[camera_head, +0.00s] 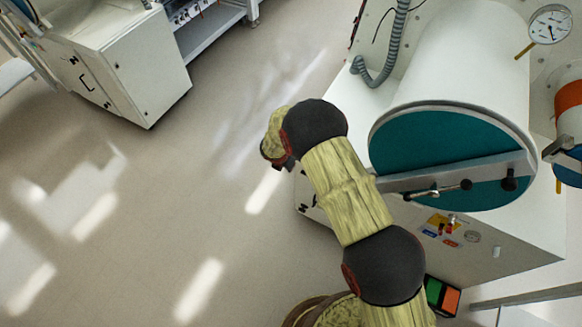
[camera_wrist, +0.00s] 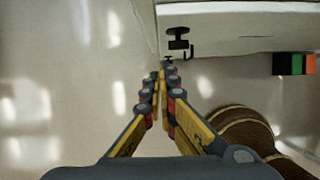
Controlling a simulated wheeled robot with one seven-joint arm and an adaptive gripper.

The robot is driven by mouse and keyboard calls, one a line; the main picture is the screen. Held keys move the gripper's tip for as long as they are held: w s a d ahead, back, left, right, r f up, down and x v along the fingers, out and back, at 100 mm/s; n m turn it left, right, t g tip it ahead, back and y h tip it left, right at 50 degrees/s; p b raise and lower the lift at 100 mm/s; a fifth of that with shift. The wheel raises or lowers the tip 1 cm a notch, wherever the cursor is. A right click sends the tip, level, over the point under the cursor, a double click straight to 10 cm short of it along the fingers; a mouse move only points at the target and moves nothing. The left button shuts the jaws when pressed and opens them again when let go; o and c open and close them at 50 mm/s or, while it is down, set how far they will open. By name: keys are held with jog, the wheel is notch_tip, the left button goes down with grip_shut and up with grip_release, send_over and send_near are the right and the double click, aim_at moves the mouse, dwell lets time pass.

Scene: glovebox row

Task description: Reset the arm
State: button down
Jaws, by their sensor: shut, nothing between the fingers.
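My gripper (camera_wrist: 163,75) points down toward the floor in the wrist view. Its two yellow and dark fingers meet at the tips, shut with nothing between them. In the head view my arm reaches up from the bottom right, bends, and ends beside the glovebox cabinet. The fingers are hidden there behind the arm's end. The gripper is over floor just left of the cabinet (camera_wrist: 240,22), whose black latch shows near the fingertips in the wrist view.
A white cylinder with a teal door (camera_head: 440,150) and metal bar sits right of my arm. A gauge (camera_head: 549,24) and grey hose (camera_head: 392,55) are above. A green and orange box (camera_head: 442,296) is low right. A white cabinet (camera_head: 125,65) stands far left. Floor (camera_head: 150,200) between is clear.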

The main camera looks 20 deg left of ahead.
jog(key=shift+s+r, duration=0.15)
jog(key=shift+r, duration=0.15)
